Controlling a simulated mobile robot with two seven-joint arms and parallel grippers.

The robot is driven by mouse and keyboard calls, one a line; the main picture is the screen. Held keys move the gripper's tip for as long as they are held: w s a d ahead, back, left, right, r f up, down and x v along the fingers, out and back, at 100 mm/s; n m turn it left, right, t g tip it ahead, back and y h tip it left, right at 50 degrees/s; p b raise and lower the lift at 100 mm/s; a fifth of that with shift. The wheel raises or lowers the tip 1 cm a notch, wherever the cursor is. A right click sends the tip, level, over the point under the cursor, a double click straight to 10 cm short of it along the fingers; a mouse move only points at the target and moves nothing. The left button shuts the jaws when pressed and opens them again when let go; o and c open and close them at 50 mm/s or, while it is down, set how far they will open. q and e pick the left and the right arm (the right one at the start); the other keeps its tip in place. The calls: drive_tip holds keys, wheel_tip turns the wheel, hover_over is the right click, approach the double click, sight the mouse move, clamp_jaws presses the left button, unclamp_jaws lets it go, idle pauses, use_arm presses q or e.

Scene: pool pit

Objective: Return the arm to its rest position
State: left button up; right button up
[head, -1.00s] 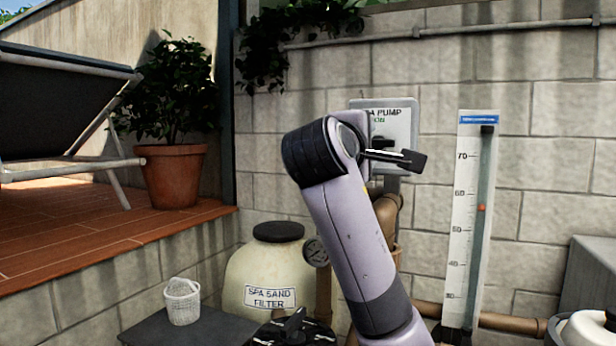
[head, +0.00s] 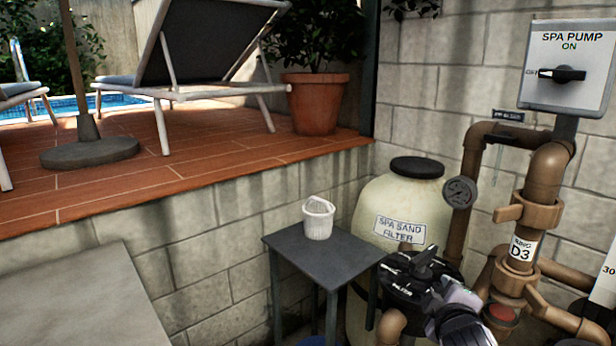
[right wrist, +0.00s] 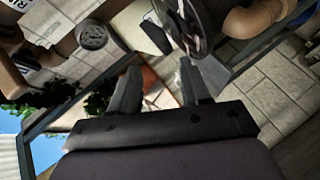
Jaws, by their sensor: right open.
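My right arm (head: 460,322) shows low in the head view as a pale purple and black part, in front of the pipes and beside the black filter valve (head: 415,278). I cannot make out its fingers there. In the right wrist view, the two dark fingers of my right gripper (right wrist: 160,88) stand apart with nothing between them. The wrist view is tilted, with the filter gauge (right wrist: 92,35) at upper left and a dark valve part (right wrist: 190,25) beyond the fingers. My left gripper is not in view.
The spa pump switch (head: 562,75) is on the wall at upper right, its black handle lying level. A white basket (head: 318,218) stands on a small dark table (head: 290,245) beside the sand filter (head: 385,205). Brown pipes (head: 545,180) crowd the right side.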

drive_tip(key=s+a+f+m+g+y, duration=0.1)
drive_tip(key=s+a+f+y, duration=0.1)
drive_tip(key=s+f, duration=0.5)
drive_tip(key=s+a+f+m+g+y, duration=0.15)
drive_tip(key=s+f, duration=0.25)
drive_tip(key=f, duration=0.5)
drive_tip(key=s+f+m+y, duration=0.1)
drive_tip(key=s+f, duration=0.3)
drive_tip(key=s, duration=0.4)
drive_tip(key=s+a+f+m+y, duration=0.1)
drive_tip(key=s+f+m, duration=0.3)
drive_tip(key=s, duration=0.5)
drive_tip(key=shift+a+f+m, duration=0.15)
drive_tip(key=shift+a+m, duration=0.05)
drive_tip(key=shift+m, duration=0.15)
drive_tip(key=shift+o, duration=0.4)
drive_tip(key=shift+g, duration=0.25)
